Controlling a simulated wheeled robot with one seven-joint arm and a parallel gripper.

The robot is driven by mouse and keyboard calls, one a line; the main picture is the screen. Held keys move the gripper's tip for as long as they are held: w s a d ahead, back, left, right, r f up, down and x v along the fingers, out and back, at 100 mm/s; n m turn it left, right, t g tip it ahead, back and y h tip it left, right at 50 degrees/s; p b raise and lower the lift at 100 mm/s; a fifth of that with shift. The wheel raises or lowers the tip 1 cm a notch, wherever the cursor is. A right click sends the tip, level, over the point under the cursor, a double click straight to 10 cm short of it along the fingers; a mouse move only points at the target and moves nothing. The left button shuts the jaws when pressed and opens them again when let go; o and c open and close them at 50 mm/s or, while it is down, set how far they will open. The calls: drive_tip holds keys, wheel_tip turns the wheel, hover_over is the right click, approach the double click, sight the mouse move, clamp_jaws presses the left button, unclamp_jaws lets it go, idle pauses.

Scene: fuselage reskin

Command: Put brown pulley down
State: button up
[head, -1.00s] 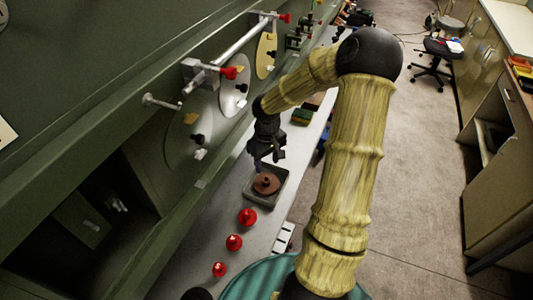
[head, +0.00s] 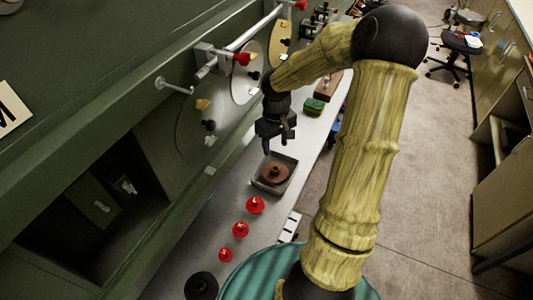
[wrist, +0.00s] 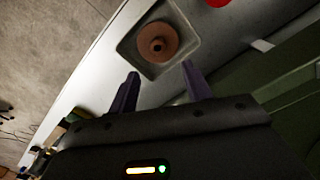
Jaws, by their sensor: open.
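The brown pulley (head: 275,173) lies flat in a shallow grey square tray (head: 291,164) on the bench. In the wrist view the pulley (wrist: 157,42) sits inside the tray (wrist: 130,46), with its hub and centre hole facing up. My gripper (head: 273,148) is above the tray's far side, apart from the pulley. In the wrist view its two dark fingers (wrist: 160,84) are spread with nothing between them, and the pulley lies beyond their tips.
Several red knobs (head: 241,230) stand along the bench on the near side of the tray. A dark round disc (head: 201,286) is at the near end. A green and yellow block (head: 314,106) lies farther along. The green panel with mounted discs (head: 246,81) rises at left.

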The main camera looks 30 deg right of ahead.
drive_tip(key=s+a+r+t, duration=0.1)
drive_tip(key=s+a+r, duration=0.1)
drive_tip(key=s+a, duration=0.4)
drive_tip(key=s+a+r+m+t, duration=0.1)
drive_tip(key=s+a+r, duration=0.2)
drive_tip(key=s+a, duration=0.3)
drive_tip(key=shift+a+r+m+t, duration=0.3)
drive_tip(key=shift+a, duration=0.2)
